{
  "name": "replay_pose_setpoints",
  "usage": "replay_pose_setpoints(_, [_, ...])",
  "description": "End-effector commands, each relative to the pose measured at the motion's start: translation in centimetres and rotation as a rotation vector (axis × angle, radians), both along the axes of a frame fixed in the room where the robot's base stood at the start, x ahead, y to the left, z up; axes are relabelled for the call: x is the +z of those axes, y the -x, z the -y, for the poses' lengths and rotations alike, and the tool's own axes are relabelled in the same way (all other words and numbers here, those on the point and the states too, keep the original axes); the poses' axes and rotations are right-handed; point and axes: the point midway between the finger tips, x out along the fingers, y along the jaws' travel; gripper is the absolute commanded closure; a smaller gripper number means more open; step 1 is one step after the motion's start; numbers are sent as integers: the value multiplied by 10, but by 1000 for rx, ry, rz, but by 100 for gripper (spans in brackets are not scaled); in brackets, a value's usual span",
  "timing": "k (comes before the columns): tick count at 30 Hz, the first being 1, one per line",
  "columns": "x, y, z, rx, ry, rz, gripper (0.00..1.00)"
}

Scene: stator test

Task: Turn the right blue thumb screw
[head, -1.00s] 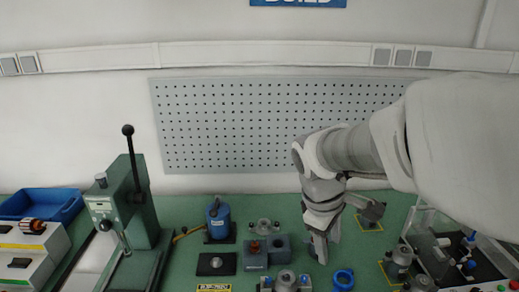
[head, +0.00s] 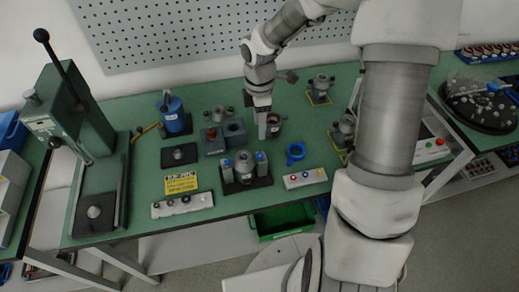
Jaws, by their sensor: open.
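The right blue thumb screw (head: 262,157) stands upright on the right side of a dark fixture plate (head: 238,187) near the front of the green table. A matching left blue thumb screw (head: 227,165) stands on the other side. A grey metal cylindrical part (head: 244,165) sits between them. My gripper (head: 262,136) points down just behind the right screw in the picture, apart from it. The gap between its fingers is hard to make out; it appears open, with nothing held. A round grey part with reddish copper (head: 275,124) shows beside the fingers, partly hidden.
A blue ring (head: 296,153) lies right of the fixture. A grey block (head: 234,131) stands left of my gripper. Button panels (head: 305,178) (head: 182,205) line the front edge. A green press (head: 70,115) stands at far left. A yellow sign (head: 181,183) lies left of the fixture.

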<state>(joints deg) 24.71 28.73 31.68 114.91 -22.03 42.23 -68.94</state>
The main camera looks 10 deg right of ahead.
Motion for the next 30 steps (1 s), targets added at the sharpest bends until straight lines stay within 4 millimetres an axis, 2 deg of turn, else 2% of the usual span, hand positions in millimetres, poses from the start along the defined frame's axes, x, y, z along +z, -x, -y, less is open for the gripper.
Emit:
replay_pose_setpoints(1, [-14, 1, -1, 1, -2, -6, 45])
replay_pose_setpoints(9, [-73, 2, -1, 2, -1, -6, 45])
replay_pose_setpoints(15, [-107, 1, -1, -2, 0, -3, 45])
replay_pose_setpoints(21, [-123, 0, 0, -2, 1, -1, 45])
replay_pose_setpoints(30, [-126, 0, 0, -2, 0, 0, 45])
